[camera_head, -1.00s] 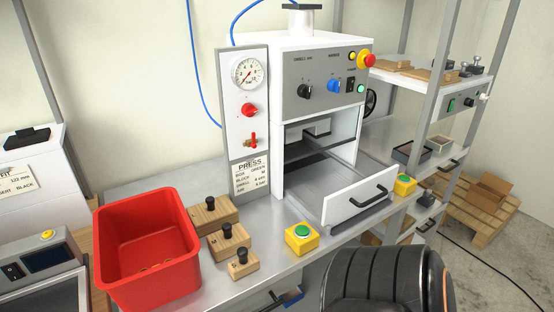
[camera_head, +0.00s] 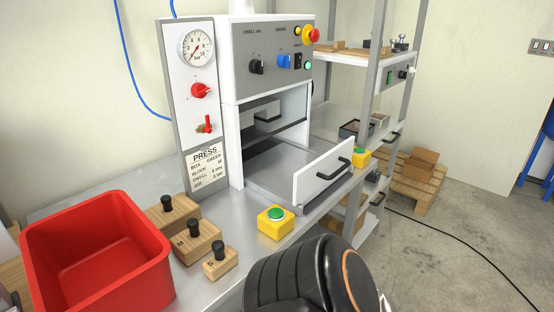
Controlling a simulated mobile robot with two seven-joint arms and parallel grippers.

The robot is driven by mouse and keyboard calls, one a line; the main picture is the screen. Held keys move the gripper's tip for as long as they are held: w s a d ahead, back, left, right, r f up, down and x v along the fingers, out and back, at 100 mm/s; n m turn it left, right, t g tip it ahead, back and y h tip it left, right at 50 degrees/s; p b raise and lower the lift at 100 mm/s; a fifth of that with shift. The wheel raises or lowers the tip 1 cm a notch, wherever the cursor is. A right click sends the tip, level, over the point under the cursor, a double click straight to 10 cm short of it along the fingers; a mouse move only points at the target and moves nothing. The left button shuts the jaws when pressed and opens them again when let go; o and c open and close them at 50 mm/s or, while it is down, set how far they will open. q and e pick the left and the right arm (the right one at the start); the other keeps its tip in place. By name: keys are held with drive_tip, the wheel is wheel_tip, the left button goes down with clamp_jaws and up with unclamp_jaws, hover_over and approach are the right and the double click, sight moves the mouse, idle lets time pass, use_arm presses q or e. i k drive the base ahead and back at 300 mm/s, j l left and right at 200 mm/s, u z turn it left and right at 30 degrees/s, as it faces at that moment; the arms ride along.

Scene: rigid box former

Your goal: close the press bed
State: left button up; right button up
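The press (camera_head: 272,75) is a white and grey machine on the bench. Its press bed (camera_head: 270,168) is a grey flat slide drawn out of the press opening to the front right. The bed's white front panel (camera_head: 312,180) stands upright, clear of the press body, with a black bar handle (camera_head: 334,168) on its face. Inside the opening is a dark, shadowed space under the upper platen. Neither of my grippers is in view, and nothing is seen touching the handle.
Yellow boxes with green buttons stand on the bench, one (camera_head: 276,222) left of the bed and one (camera_head: 360,157) right of it. A red bin (camera_head: 97,255) and several knobbed wooden blocks (camera_head: 197,240) are at left. A shelf rack (camera_head: 372,60) is at right.

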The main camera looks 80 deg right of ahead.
sight(298, 174)
drive_tip(key=i+z, duration=0.15)
drive_tip(key=z, duration=2.85)
